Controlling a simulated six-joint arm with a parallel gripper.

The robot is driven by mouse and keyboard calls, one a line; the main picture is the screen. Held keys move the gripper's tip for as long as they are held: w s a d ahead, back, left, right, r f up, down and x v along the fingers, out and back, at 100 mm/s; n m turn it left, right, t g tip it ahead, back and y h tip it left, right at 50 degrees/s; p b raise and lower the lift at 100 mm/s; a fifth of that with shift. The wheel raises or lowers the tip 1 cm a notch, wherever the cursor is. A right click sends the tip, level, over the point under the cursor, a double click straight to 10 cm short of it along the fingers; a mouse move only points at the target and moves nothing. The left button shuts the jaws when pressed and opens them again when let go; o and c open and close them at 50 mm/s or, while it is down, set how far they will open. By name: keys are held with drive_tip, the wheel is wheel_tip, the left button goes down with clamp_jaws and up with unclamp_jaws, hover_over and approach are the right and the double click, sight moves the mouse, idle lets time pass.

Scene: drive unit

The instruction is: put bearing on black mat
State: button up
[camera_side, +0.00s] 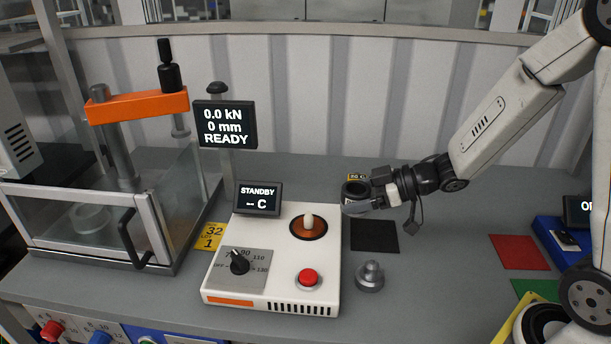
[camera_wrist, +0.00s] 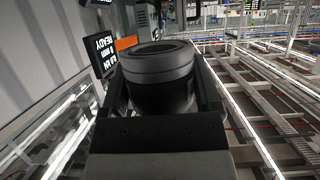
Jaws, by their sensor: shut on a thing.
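The bearing (camera_side: 355,189) is a dark, short ring-like cylinder held in my gripper (camera_side: 357,203). In the wrist view the bearing (camera_wrist: 158,68) fills the space between the two dark jaws, its round top face showing. My gripper is shut on it. The black mat (camera_side: 374,236) is a flat dark square on the grey bench, just right of the white heater unit. In the side view the gripper and bearing appear above and slightly behind the mat, apart from it. Nothing visible lies on the mat.
The white heater unit (camera_side: 270,290) with an upright pin stands left of the mat. A grey metal stepped part (camera_side: 370,276) sits in front of the mat. Red (camera_side: 519,252) and green (camera_side: 535,290) mats lie to the right. A press with an orange beam (camera_side: 137,106) stands far left.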

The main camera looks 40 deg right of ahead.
sight(307, 215)
drive_tip(key=shift+s+n+g+y, duration=0.4)
drive_tip(key=shift+s, duration=0.05)
drive_tip(key=w+f, duration=0.2)
drive_tip(key=w, duration=0.2)
drive_tip(key=w+f, duration=0.3)
drive_tip(key=w, duration=0.1)
drive_tip(key=w+a+f, duration=0.1)
drive_tip(key=w+f, duration=0.1)
drive_tip(key=w, duration=0.2)
drive_tip(key=shift+f, duration=0.35)
drive_tip(key=shift+w+f, duration=0.45)
drive_tip(key=shift+f, duration=0.05)
drive_tip(key=shift+f, duration=0.1)
drive_tip(key=shift+w+f, duration=0.45)
drive_tip(key=shift+f, duration=0.05)
drive_tip(key=shift+w+f, duration=0.1)
drive_tip(key=shift+f, duration=1.3)
drive_tip(key=shift+f, duration=0.2)
